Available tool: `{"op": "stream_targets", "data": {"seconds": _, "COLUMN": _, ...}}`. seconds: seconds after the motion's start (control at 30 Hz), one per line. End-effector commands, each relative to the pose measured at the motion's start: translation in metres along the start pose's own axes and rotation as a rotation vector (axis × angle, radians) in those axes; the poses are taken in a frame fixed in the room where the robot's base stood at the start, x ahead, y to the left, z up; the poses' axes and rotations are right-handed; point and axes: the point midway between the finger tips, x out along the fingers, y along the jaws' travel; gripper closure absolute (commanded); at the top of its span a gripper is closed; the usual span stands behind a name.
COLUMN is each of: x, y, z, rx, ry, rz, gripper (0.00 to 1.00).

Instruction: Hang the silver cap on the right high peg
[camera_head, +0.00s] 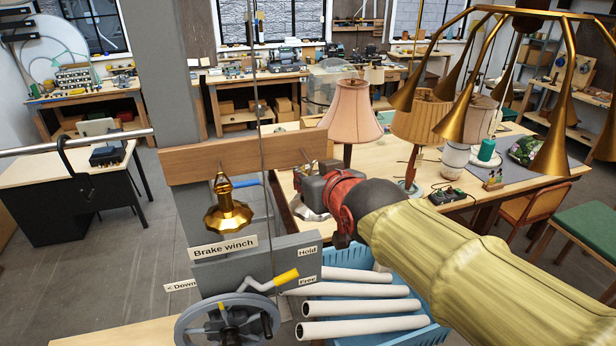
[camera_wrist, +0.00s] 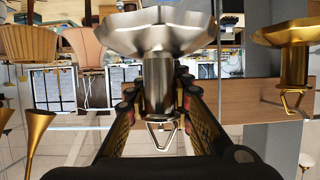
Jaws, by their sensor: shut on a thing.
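The silver cap (camera_wrist: 158,35) is a flared, faceted metal cap with a narrow neck and a wire loop. My gripper (camera_wrist: 158,90) is shut on its neck. In the head view my gripper (camera_head: 318,190) is at the right end of the wooden peg board (camera_head: 240,163), and the silver cap (camera_head: 303,208) shows only partly behind it. The right high peg (camera_head: 306,156) sticks out of the board, bare, a little above my gripper. The loop and this peg look apart.
A gold cap (camera_head: 228,214) hangs from the board's left peg. Below stand the brake winch panel (camera_head: 240,262) with its crank and a blue crate (camera_head: 428,338) of white tubes. A vertical cable (camera_head: 262,110) passes before the board. Lamps stand on the table behind.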

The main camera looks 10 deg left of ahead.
Motion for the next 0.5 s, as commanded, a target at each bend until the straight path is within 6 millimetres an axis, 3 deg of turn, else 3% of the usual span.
{"op": "stream_targets", "data": {"seconds": 0.5, "x": 0.012, "y": 0.000, "z": -0.004, "rx": 0.000, "ry": 0.000, "rz": 0.000, "gripper": 1.00}}
